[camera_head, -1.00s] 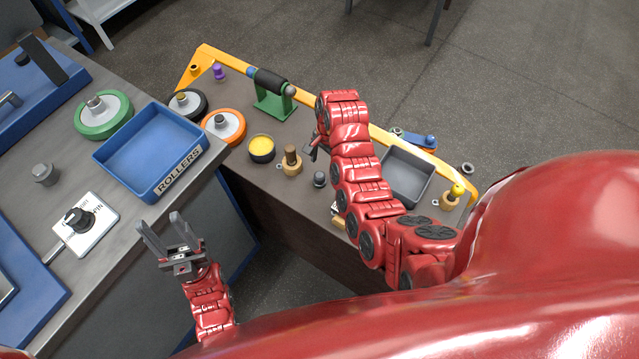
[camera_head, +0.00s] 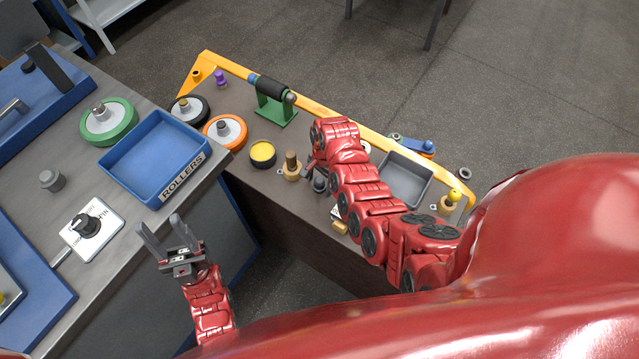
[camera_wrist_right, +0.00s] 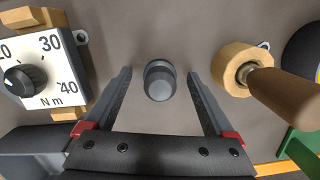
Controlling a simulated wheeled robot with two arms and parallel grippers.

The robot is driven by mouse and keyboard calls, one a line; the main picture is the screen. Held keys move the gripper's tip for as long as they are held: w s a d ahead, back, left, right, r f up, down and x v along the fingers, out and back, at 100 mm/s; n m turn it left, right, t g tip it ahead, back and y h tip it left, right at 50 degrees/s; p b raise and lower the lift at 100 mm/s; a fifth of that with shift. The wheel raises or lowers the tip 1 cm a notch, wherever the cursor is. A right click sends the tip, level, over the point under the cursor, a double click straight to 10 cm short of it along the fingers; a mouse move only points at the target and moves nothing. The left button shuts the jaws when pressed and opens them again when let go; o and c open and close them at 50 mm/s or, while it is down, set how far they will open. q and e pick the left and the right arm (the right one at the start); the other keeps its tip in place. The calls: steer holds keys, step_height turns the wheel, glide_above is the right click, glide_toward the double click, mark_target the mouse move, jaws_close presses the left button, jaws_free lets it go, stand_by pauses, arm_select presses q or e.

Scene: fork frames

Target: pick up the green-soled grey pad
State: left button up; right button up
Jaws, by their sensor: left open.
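A small dark grey round piece (camera_wrist_right: 160,88) stands on the workbench; in the head view it shows partly (camera_head: 320,186) beneath my right gripper. No green sole is visible on it, so I cannot confirm it is the named pad. My right gripper (camera_wrist_right: 160,75) is open, with one finger on either side of the piece and gaps left and right. My left gripper (camera_head: 160,225) is open and empty, in front of the left bench. Another grey round piece (camera_head: 52,180) stands on that left bench, with no green visible.
In the wrist view, a wooden-handled tool (camera_wrist_right: 280,95) is close on the right and a torque dial (camera_wrist_right: 45,68) on the left. A blue ROLLERS tray (camera_head: 150,160) stands left.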

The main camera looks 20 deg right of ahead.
jaws_close()
steer(key=shift+r, duration=0.1)
stand_by(0.3)
